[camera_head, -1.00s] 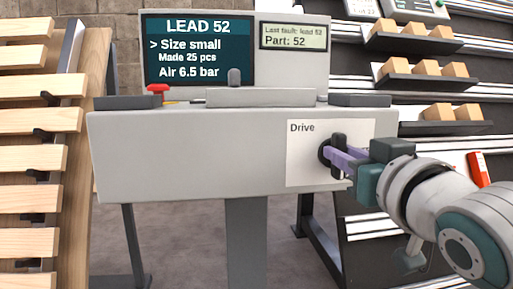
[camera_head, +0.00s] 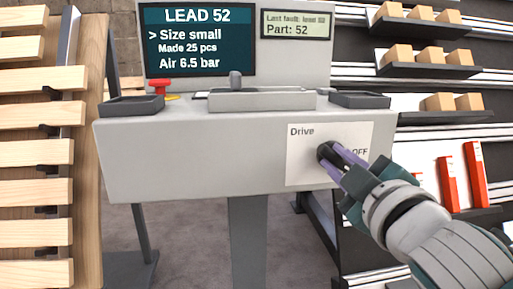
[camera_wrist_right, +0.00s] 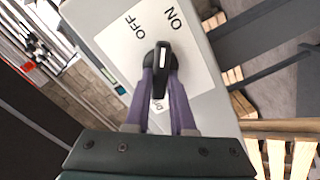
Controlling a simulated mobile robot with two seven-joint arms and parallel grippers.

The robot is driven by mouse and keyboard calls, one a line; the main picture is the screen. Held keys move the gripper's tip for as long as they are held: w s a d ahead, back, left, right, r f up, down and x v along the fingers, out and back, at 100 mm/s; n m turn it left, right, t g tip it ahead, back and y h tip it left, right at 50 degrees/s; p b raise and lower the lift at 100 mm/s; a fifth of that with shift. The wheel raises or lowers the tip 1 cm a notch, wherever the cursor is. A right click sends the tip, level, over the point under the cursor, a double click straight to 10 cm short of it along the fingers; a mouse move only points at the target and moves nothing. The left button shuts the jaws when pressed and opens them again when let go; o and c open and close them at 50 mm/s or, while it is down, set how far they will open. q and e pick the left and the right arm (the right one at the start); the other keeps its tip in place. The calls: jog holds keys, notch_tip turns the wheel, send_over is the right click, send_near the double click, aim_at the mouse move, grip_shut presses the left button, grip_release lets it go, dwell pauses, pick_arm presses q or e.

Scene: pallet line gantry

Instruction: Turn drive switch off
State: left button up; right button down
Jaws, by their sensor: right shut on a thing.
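The drive switch (camera_head: 326,151) is a black rotary knob on a white plate (camera_head: 305,172) marked "Drive", on the front of the grey console. "OFF" shows right of the knob in the head view. In the right wrist view, the knob (camera_wrist_right: 160,64) has a white mark directed up the picture, roughly between the "OFF" and "ON" labels; its exact setting is hard to tell. My right gripper (camera_head: 334,160) is shut on the knob, with its purple fingers (camera_wrist_right: 161,80) on either side. My left gripper is out of view.
Wooden slats (camera_head: 35,150) stand at left. Shelves with boxes (camera_head: 455,102) and red items (camera_head: 474,177) are at right.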

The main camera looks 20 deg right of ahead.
jog(key=n, duration=0.3)
jog(key=shift+a+n, duration=0.1)
jog(key=shift+n, duration=0.2)
jog(key=shift+f+n+p, duration=0.2)
jog(key=shift+n+p, duration=0.1)
jog(key=shift+n, duration=1.5)
jog(key=c, duration=0.8)
grip_release()
jog(key=shift+o, duration=0.2)
